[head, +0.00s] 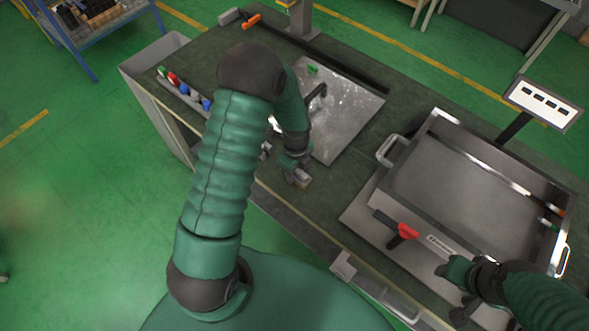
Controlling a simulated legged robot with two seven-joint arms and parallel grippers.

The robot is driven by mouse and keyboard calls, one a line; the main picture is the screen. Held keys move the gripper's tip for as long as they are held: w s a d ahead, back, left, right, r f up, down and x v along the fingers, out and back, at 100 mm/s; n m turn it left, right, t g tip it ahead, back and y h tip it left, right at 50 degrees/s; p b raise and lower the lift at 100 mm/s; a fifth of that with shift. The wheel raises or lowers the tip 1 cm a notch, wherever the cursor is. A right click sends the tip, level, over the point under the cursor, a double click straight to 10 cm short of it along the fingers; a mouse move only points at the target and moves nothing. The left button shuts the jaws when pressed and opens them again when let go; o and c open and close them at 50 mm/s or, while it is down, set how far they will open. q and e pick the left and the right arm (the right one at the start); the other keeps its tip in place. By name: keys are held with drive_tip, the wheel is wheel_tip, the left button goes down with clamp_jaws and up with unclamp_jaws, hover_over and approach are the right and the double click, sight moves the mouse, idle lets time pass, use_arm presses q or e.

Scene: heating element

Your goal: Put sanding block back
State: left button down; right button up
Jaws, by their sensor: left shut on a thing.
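My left gripper (297,174) is low over the near edge of the dark green worktop (345,185), left of the metal tray. It is shut on a small grey-brown block (303,181), which I take to be the sanding block; the fingers hide part of it. I cannot tell whether the block touches the worktop. My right gripper (459,308) is at the lower right, by the near side of the tray. Its fingers are small and dark, and I cannot tell whether they are open.
A metal plate (350,112) lies behind my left gripper. A deep metal tray (470,195) with handles fills the right side, near a red-handled tool (407,231). A rack of coloured-capped items (183,89) is at the left. A display panel (543,102) stands at the far right.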

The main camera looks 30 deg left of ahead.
use_arm(q)
drive_tip(key=shift+w+d+r, duration=0.1)
drive_tip(key=shift+w+d, duration=0.05)
drive_tip(key=shift+d, duration=0.55)
drive_tip(key=c, duration=1.2)
unclamp_jaws()
drive_tip(key=shift+o, duration=1.4)
drive_tip(key=shift+a, duration=0.3)
drive_tip(key=shift+o, duration=0.3)
drive_tip(key=shift+s+a+f, duration=0.2)
drive_tip(key=shift+a, duration=0.1)
use_arm(e)
drive_tip(key=shift+d+f, duration=0.2)
drive_tip(key=shift+d, duration=0.25)
use_arm(q)
drive_tip(key=shift+d, duration=0.1)
use_arm(e)
drive_tip(key=shift+d, duration=0.1)
